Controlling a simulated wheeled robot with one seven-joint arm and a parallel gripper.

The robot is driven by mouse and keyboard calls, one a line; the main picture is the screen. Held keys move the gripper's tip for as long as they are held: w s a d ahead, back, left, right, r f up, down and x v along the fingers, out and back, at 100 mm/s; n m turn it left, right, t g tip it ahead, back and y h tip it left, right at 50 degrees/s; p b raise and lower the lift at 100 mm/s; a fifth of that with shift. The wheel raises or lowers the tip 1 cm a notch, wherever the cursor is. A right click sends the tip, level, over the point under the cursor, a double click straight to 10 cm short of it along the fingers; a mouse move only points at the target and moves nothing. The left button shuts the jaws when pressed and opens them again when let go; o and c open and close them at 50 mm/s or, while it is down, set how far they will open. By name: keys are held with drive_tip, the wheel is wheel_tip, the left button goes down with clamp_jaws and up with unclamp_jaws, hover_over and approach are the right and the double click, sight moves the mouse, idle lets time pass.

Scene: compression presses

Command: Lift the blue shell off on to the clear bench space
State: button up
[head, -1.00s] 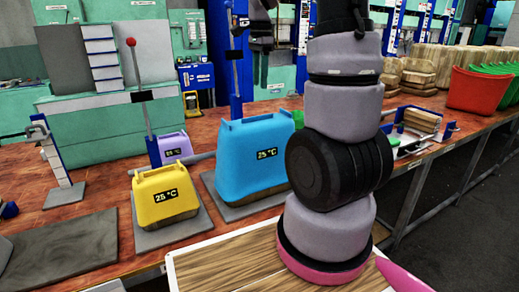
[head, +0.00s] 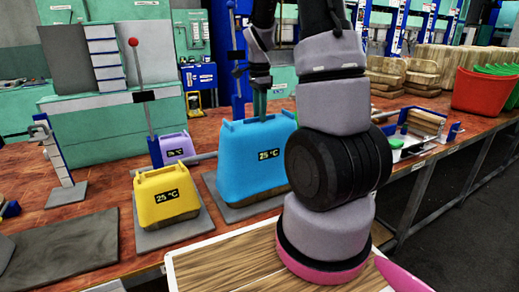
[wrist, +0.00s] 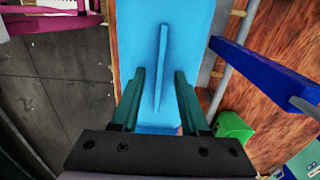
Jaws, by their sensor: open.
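The blue shell (head: 250,160), marked 25 °C, stands upright on a grey base plate (head: 232,212) on the bench. In the wrist view the blue shell (wrist: 135,30) lies below me with a thin raised blue fin (wrist: 161,68) along its top. My gripper (head: 260,108) is at the shell's top, pointing down. In the wrist view its green fingers (wrist: 160,75) are apart, one on each side of the fin, with gaps showing. Whether the tips touch the shell's top is unclear. My arm hides part of the shell's right side.
A yellow shell (head: 166,198) stands close at left, a purple shell (head: 177,147) behind it. A lever post with a red knob (head: 132,42) rises behind the yellow one. A dark grey mat (head: 65,250) at front left is bare. A red bin (head: 485,92) stands far right.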

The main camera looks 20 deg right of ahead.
clamp_jaws()
idle(1.4)
